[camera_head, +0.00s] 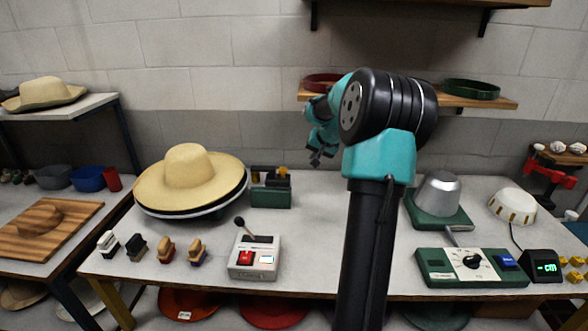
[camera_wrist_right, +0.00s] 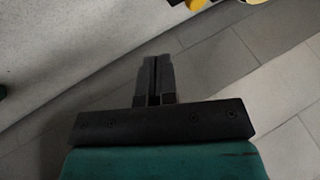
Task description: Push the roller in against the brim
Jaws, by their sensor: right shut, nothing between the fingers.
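A straw hat (camera_head: 188,172) with a wide brim lies on a dark round base at the left of the white table. A small green unit (camera_head: 271,196) with black and yellow parts on top stands just right of the brim. It may carry the roller; I cannot make out the roller itself or whether it touches the brim. My right gripper (camera_head: 316,160) is above and right of this unit, apart from it. In the right wrist view its fingers (camera_wrist_right: 154,70) are together and empty. My left gripper is not in view.
A white control box with a lever (camera_head: 254,257) and several brushes (camera_head: 166,250) stand at the front. A metal dome on a green base (camera_head: 438,196) and a green control panel (camera_head: 472,268) are at right. My right arm hides the table's middle.

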